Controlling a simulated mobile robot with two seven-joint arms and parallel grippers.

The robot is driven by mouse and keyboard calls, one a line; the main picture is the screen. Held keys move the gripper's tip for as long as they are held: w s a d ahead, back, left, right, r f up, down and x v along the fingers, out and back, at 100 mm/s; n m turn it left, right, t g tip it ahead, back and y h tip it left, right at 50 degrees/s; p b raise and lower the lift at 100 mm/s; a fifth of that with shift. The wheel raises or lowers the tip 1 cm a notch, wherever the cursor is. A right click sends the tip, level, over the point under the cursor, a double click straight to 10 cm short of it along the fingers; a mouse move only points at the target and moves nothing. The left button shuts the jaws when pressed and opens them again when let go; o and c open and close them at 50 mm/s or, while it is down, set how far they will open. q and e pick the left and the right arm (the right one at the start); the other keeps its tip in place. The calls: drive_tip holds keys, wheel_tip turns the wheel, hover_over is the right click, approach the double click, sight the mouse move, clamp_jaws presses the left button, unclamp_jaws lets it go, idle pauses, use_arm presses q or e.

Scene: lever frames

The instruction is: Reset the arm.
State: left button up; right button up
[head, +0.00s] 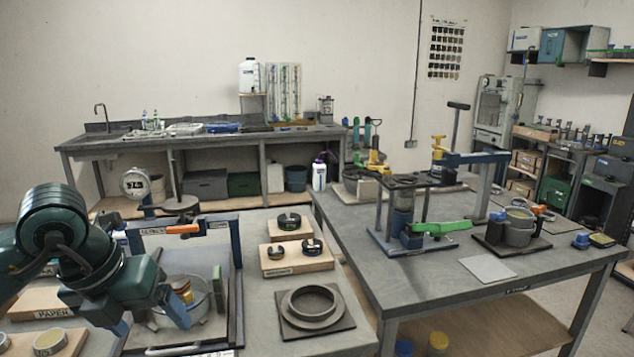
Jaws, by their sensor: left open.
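A blue-and-grey lever frame (236,243) stands on the near left bench. Its level arm has an orange part (183,229) and spans above a round metal pan (208,302). A yellow-and-red cylinder shows in the pan. My left gripper (147,318) is open and empty, with blue fingertips, in front of the pan's left side. It sits below the orange part, and my arm hides the left part of the frame. I cannot tell whether a fingertip touches the pan. My right gripper is not in view.
A ring on a square plate (312,308) and wooden blocks with dark round pieces (297,257) lie right of the frame. A dial gauge (135,184) stands behind. The right bench holds a green-handled lever device (440,228) and a bare grey plate (488,268).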

use_arm(q)
drive_tip(key=s+d+g+h+p, duration=0.1)
drive_tip(key=s+d+g+h, duration=0.15)
drive_tip(key=d+h, duration=0.65)
drive_tip(key=s+d+g+h+p, duration=0.15)
drive_tip(key=s+d+h, duration=0.35)
drive_tip(key=d, duration=0.6)
drive_tip(key=w+a+f+n+t+h, duration=0.1)
drive_tip(key=w+a+n+t, duration=0.15)
drive_tip(key=n+t, duration=0.5)
drive_tip(key=w+a+n+t+h, duration=0.1)
drive_tip(key=w+a+n+t, duration=0.1)
drive_tip(key=w+n+t, duration=0.4)
drive_tip(key=s+a+f+n+t+y, duration=0.2)
drive_tip(key=a+f+n+t+y, duration=0.25)
drive_tip(key=f+n+y, duration=0.8)
drive_tip(key=s+a+f+n+g+y+p, duration=0.1)
drive_tip(key=s+f+n+g+y, duration=0.1)
drive_tip(key=s+f+n+g, duration=0.4)
drive_tip(key=s+f, duration=0.5)
drive_tip(key=f, duration=0.4)
drive_tip(key=shift+a+g, duration=0.4)
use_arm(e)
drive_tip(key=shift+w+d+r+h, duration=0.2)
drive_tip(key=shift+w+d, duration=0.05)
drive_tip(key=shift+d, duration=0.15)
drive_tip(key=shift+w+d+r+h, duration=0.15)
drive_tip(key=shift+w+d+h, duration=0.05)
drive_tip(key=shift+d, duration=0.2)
